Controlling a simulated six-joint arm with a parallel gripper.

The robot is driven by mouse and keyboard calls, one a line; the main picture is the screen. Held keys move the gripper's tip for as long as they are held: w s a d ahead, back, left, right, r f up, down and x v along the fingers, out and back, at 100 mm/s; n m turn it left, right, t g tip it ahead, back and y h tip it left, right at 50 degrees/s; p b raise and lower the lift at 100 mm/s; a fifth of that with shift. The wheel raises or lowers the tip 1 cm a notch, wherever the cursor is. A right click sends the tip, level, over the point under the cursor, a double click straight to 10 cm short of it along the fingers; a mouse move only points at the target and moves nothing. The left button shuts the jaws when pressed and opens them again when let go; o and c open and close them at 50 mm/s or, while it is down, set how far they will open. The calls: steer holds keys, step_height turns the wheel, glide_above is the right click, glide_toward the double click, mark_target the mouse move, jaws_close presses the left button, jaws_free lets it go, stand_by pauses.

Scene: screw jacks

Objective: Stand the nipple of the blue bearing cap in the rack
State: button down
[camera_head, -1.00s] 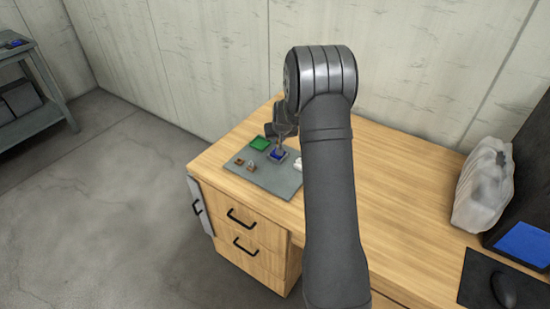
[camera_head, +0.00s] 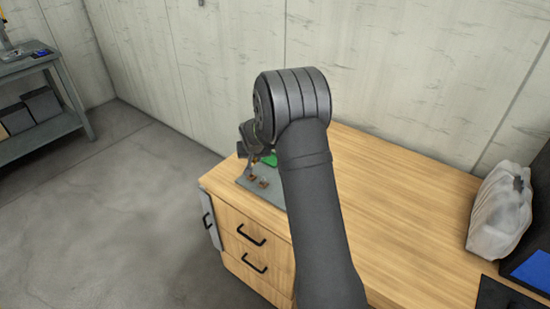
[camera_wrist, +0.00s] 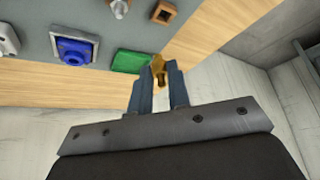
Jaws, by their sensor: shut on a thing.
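My gripper (camera_wrist: 161,86) is shut on a small brass piece, the nipple (camera_wrist: 158,68), seen between the fingertips in the wrist view. In the head view my gripper (camera_head: 250,168) is over the left end of the grey mat. The blue bearing cap (camera_wrist: 73,47) sits in a pale square frame on the mat, away from the fingers. A brown square block with a round hole (camera_wrist: 164,12) is near the mat's edge; it may be the rack. A silver peg-like piece (camera_wrist: 120,6) is next to it, cut by the frame's top.
A green block (camera_wrist: 132,61) lies just behind the fingertips in the wrist view. A white part (camera_wrist: 8,40) is at the left. The grey mat (camera_wrist: 85,18) lies near the wooden desk's edge. The desk's middle (camera_head: 385,200) is clear; a pale bag (camera_head: 498,208) stands at right.

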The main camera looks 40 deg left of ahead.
steer(key=shift+s+a, duration=0.55)
steer(key=shift+s, duration=0.15)
glide_above(252, 176)
steer(key=s+d, duration=0.1)
steer(key=s, duration=0.1)
steer(key=shift+w+d+f, duration=0.1)
steer(key=shift+f, duration=1.15)
steer(key=shift+w+f, duration=0.1)
steer(key=shift+f, duration=1.1)
steer(key=shift+f+m+t, duration=0.3)
steer(key=shift+f+m, duration=0.1)
steer(key=shift+f, duration=0.65)
steer(key=c, duration=1.3)
jaws_free()
steer(key=shift+r, duration=0.1)
steer(key=v, duration=1.7)
steer(key=shift+r, duration=0.2)
